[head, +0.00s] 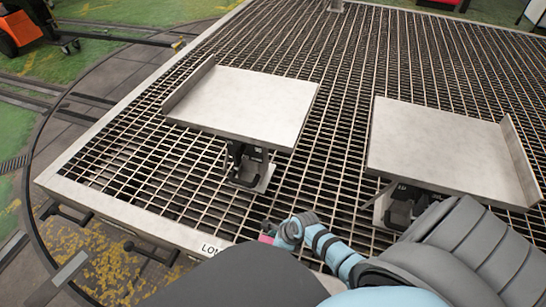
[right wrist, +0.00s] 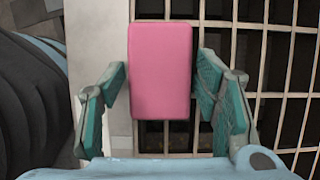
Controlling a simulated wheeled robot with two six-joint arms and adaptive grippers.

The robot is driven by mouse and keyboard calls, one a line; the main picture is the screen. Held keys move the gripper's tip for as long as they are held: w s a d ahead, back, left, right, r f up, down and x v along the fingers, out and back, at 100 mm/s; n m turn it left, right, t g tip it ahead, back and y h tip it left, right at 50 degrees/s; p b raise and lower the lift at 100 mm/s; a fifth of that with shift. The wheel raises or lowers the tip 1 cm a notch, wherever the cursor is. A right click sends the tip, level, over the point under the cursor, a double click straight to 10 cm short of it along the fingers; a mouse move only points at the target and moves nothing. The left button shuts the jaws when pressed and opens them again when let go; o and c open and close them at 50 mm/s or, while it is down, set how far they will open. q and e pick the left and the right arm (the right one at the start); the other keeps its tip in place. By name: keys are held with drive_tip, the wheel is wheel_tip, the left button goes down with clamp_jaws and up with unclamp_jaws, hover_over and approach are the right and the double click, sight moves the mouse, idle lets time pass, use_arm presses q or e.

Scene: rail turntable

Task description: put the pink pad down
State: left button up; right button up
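The pink pad (right wrist: 161,72) is a flat, rounded block in the middle of the right wrist view. It sits between the two teal fingers of my right gripper (right wrist: 162,78), which are closed up to its left and right sides. In the head view only a small pink bit of the pad (head: 266,239) shows beside my right gripper (head: 288,231), near the platform's front edge. Most of it is hidden there. The wrist view shows the pad over the pale rim and the grating; its height above them is hard to tell. My left gripper is not in view.
A large grated platform with a pale rim (head: 125,215) fills the head view. Two grey plates stand on it on brackets, the left plate (head: 245,103) and the right plate (head: 440,145). Open grating lies between them. An orange vehicle (head: 22,28) is at the upper left.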

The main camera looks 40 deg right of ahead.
drive_tip(key=shift+o, duration=0.4)
drive_tip(key=shift+r, duration=0.1)
drive_tip(key=p+v, duration=0.4)
drive_tip(key=v, duration=0.1)
drive_tip(key=shift+w+r, duration=0.1)
drive_tip(key=shift+r, duration=0.2)
use_arm(q)
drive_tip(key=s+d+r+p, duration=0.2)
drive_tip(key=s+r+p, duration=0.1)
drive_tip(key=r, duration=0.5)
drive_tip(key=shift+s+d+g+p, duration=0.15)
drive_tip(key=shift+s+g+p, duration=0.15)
drive_tip(key=shift+p, duration=0.5)
use_arm(e)
drive_tip(key=v, duration=0.7)
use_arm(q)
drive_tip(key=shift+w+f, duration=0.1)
use_arm(e)
drive_tip(key=shift+f, duration=0.15)
